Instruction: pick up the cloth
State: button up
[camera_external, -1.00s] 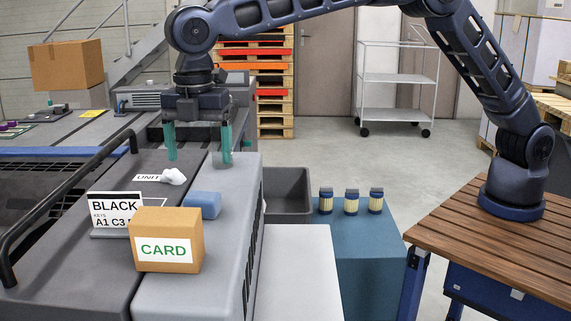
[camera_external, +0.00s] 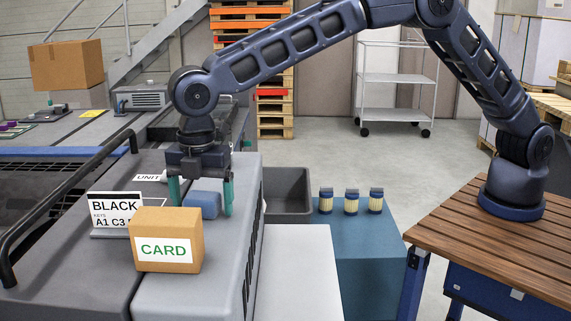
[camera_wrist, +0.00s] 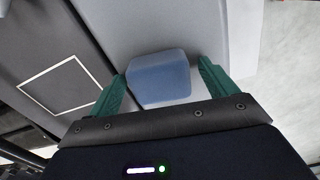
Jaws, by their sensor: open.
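The only cloth-like thing near my gripper is a soft-looking blue block (camera_external: 205,203), perhaps the folded cloth, lying on the light grey machine top behind the CARD box. My gripper (camera_external: 200,210) points down over it, its green fingers open, one to the block's left and one to its right. In the wrist view the blue block (camera_wrist: 159,78) sits between the two spread fingers (camera_wrist: 162,72). Whether the fingers touch it cannot be told. A pale patch shows beside its near edge. A small white item near the UNIT label is mostly hidden by my gripper.
The CARD box (camera_external: 167,240) stands close in front of the block. The BLACK sign (camera_external: 115,211) stands to the left, with a dark rail (camera_external: 60,205) beyond it. A grey bin (camera_external: 289,190) and several small jars (camera_external: 351,202) are to the right.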

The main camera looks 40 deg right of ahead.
jog(key=c, duration=1.1)
jog(key=shift+o, duration=0.2)
jog(key=shift+r, duration=0.1)
